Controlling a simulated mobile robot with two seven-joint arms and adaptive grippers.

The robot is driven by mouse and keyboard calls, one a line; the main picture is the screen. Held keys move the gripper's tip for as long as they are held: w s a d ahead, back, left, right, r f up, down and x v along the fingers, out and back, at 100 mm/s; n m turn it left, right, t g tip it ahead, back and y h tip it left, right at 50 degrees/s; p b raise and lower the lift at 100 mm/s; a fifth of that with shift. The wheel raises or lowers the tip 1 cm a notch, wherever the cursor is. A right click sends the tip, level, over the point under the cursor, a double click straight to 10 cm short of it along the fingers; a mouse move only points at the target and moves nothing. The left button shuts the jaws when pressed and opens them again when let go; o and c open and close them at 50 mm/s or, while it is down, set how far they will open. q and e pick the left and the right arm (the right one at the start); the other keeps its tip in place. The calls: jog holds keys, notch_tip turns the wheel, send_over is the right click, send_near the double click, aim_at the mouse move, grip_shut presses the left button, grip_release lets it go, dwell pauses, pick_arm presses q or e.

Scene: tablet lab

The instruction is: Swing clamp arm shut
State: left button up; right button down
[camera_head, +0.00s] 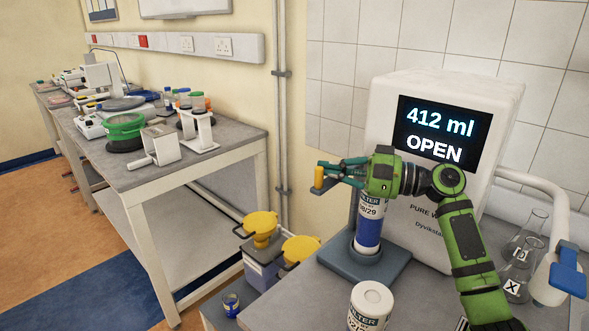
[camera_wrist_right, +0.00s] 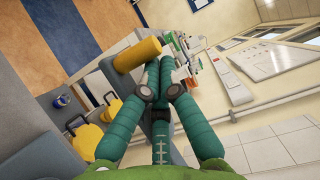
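The water purifier (camera_head: 405,190) is a white unit at the right whose screen reads "412 ml" and "OPEN". An upright filter cartridge (camera_head: 368,230), white and blue, stands on a grey base in front of it. The clamp arm's yellow handle (camera_head: 318,180) sticks out to the left of the cartridge top. My right gripper (camera_head: 335,171) is at this handle, its teal fingers drawn together. In the right wrist view the yellow handle (camera_wrist_right: 137,53) lies beside the fingertips (camera_wrist_right: 160,62); whether they touch is unclear. My left gripper is out of view.
A second filter cartridge (camera_head: 371,305) stands on the near bench. Glass flasks (camera_head: 520,262) stand at the right by a blue-ended dispensing arm (camera_head: 567,278). Yellow-topped containers (camera_head: 260,228) sit lower, left of the bench. A lab table (camera_head: 190,168) with equipment stands farther left.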

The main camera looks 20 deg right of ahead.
jog(key=s+b+v, duration=0.1)
jog(key=v, duration=0.5)
jog(key=shift+a, duration=0.3)
dwell(1.2)
jog(key=shift+w+a+r, duration=0.1)
